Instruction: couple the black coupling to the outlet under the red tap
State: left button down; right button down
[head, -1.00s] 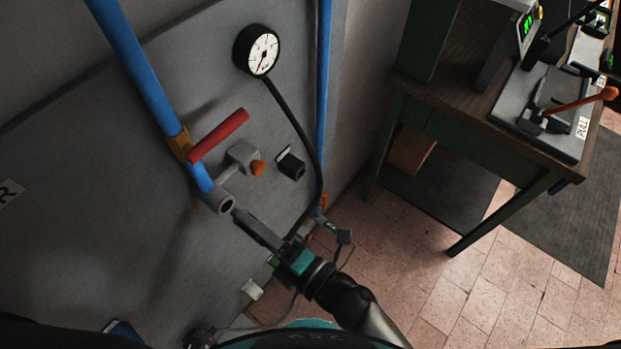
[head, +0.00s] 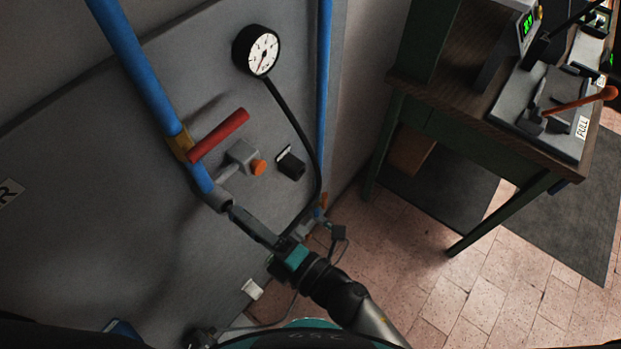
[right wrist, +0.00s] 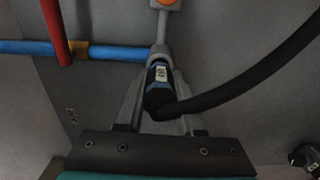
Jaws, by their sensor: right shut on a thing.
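The red tap (head: 218,135) is a red lever on a brass valve in a blue pipe on the grey panel. Its grey outlet (head: 222,203) is the open lower end of this pipe. My right gripper (head: 236,213) has its fingertips right at the outlet. In the right wrist view, the gripper (right wrist: 160,100) is shut on the black coupling (right wrist: 158,90), which has a blue band and a pale label. The coupling's front end meets or overlaps the outlet there; I cannot tell whether it is seated. In the head view the fingers mostly hide the coupling. My left gripper is not in view.
A black hose (head: 297,128) runs from the round gauge (head: 257,51) down towards my right gripper. An orange knob (head: 258,167) and a black fitting (head: 291,163) sit close to the outlet. A workbench (head: 480,120) stands at the right, with open tiled floor before it.

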jog(key=shift+x, duration=0.95)
jog(key=shift+c, duration=2.3)
grip_release()
jog(key=b+v, duration=0.2)
jog(key=v, duration=1.3)
jog(key=w+d+f+m+h+b, duration=0.1)
jog(key=d+f+m+h+b, duration=0.35)
jog(key=f, duration=1.05)
jog(key=w+d+f+m+h+b, duration=0.1)
jog(key=d+f+m+h, duration=0.65)
jog(key=f, duration=0.65)
jog(key=s+d+f+m+g+h+b, duration=0.1)
jog(key=s+d+f+m+g+b, duration=0.1)
jog(key=s+d+f+m+g, duration=0.2)
jog(key=s+d+f+m+g+h+b, duration=0.1)
jog(key=s+d+f+m+g, duration=0.3)
jog(key=s+f+m, duration=0.6)
jog(key=s+f+g+b, duration=0.1)
jog(key=s+f, duration=0.2)
jog(key=f, duration=0.4)
jog(key=shift+s+g+h+b, duration=0.3)
jog(key=shift+s+b, duration=0.05)
jog(key=shift+b, duration=0.05)
